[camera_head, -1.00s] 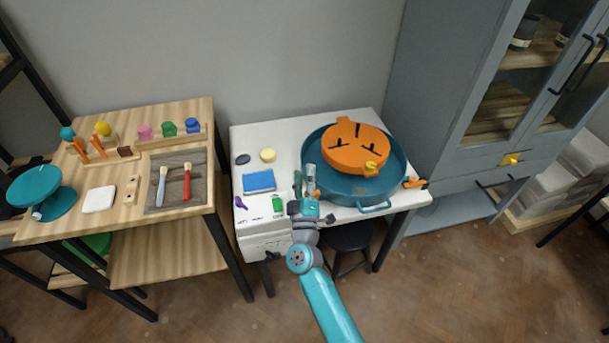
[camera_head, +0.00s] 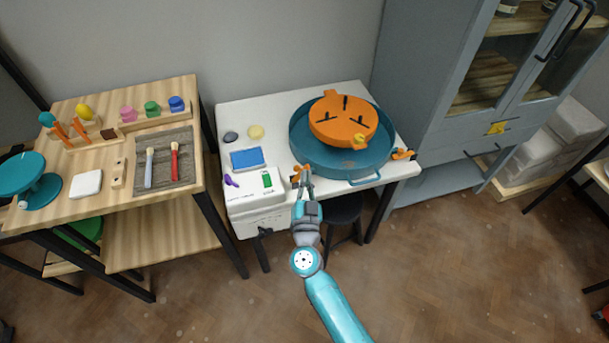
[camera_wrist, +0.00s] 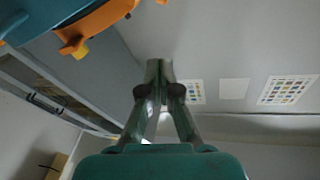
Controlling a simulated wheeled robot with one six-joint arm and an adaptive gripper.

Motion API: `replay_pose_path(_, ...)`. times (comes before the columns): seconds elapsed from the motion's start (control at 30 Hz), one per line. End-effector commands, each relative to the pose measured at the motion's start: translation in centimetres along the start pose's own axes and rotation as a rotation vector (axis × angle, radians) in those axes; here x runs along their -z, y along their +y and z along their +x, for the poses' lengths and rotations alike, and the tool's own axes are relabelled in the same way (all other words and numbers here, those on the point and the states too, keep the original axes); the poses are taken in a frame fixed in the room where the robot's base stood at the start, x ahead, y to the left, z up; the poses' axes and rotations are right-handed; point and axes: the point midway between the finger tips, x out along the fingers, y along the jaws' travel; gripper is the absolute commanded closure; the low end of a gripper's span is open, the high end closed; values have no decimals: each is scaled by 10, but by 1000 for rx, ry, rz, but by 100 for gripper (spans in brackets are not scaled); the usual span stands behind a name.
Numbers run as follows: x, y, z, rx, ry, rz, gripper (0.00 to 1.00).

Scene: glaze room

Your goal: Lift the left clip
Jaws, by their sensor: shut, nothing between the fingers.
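The left clip (camera_head: 298,172), small and orange, is at the front left edge of the teal basin (camera_head: 378,176) on the white table. My gripper (camera_head: 306,171) is close to it, and its fingers cover part of the clip in the head view. The fingers are shut with nothing between them. In the wrist view the gripper (camera_wrist: 159,68) shows its fingertips together and empty; I cannot make out the left clip there. A second orange clip (camera_head: 403,154) is at the basin's right side.
An orange disc (camera_head: 336,112) with a yellow knob lies in the basin. A blue sponge-like block (camera_head: 247,159), a green piece (camera_head: 267,180) and a purple piece (camera_head: 231,180) lie left of the clip. A grey cabinet (camera_head: 420,80) stands right of the table.

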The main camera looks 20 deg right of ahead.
Motion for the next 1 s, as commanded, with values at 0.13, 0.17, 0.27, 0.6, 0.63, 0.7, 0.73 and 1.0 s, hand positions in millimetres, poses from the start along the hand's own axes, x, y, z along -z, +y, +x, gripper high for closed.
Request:
replay_pose_path(0.13,-8,14,-23,-33,-41,366,100)
replay_pose_path(0.17,-9,16,-27,-41,-48,440,100)
replay_pose_path(0.27,-14,25,-41,-72,-68,687,100)
replay_pose_path(0.6,-22,42,-71,-159,-90,1217,100)
replay_pose_path(0.63,-22,42,-72,-162,-90,1233,100)
replay_pose_path(0.7,-22,43,-71,-166,-90,1255,100)
replay_pose_path(0.73,-23,43,-69,-167,-90,1259,100)
replay_pose_path(1.0,-28,46,-32,-167,-86,1258,100)
